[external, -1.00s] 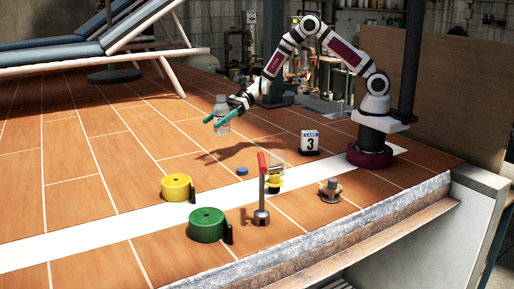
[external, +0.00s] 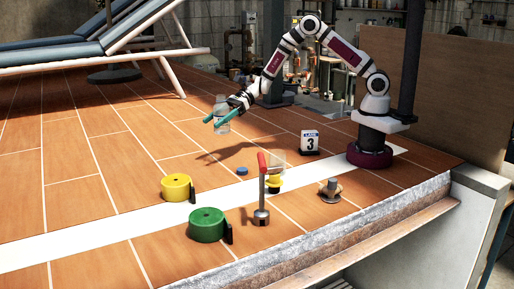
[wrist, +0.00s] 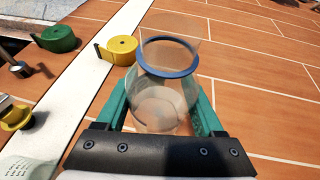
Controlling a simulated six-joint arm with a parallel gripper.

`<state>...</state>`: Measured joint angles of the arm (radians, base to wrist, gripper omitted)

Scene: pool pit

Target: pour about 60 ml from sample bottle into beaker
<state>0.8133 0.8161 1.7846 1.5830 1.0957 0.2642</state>
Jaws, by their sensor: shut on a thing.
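My gripper (external: 222,120) is shut on the clear sample bottle (external: 221,106), its teal fingers on either side of the body. The bottle is held above the deck and looks about upright in the external view. In the wrist view the clear bottle (wrist: 160,105) fills the middle between the fingers (wrist: 160,112), with a blue ring around its upper part. The liquid level is hard to make out. A faint clear vessel, likely the beaker (external: 279,158), shows behind the red-handled tool, to the right of and lower than the bottle in the picture. Its contents cannot be told.
A yellow reel (external: 176,187) and a green reel (external: 206,225) sit at the front. A red-handled tool (external: 262,190) stands upright beside a small yellow-and-black item (external: 274,184). A blue disc (external: 242,170), a lane-3 sign (external: 310,142) and a small metal fitting (external: 330,190) are nearby.

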